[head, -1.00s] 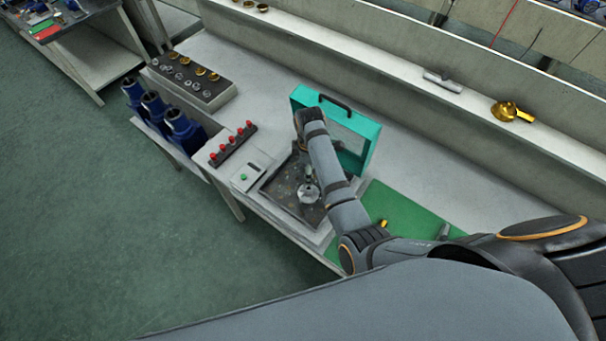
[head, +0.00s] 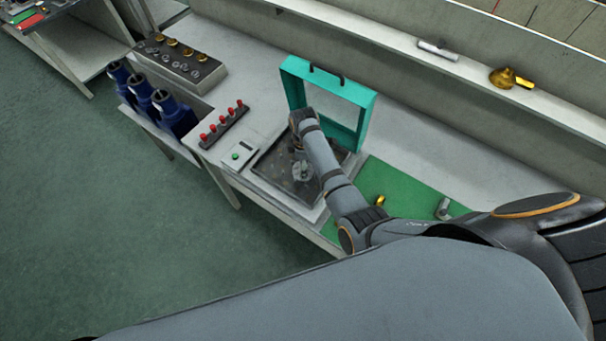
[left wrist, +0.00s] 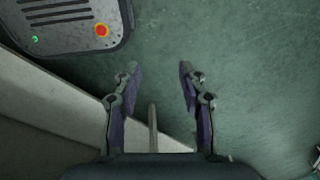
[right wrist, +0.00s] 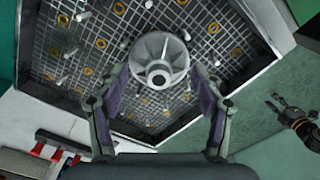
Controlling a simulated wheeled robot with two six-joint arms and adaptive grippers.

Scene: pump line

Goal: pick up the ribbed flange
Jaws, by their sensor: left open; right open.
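The ribbed flange (right wrist: 158,58) is a pale grey metal disc with radial ribs and a central hub. It stands over a dark gridded tray (right wrist: 62,85) in the right wrist view. In the head view the flange (head: 302,170) shows on the tray, partly behind my right arm. My right gripper (right wrist: 159,78) is open, with its fingertips on either side of the flange's lower part in the picture; I cannot tell whether they touch it. My left gripper (left wrist: 158,70) is open and empty above the floor, outside the head view.
A teal frame (head: 368,100) with a handle stands upright behind the tray. A strip with red knobs (head: 222,125) and blue pump bodies (head: 160,105) are to the left. A green mat (head: 405,187) with small parts lies to the right. A brass part (head: 505,78) sits on the ledge.

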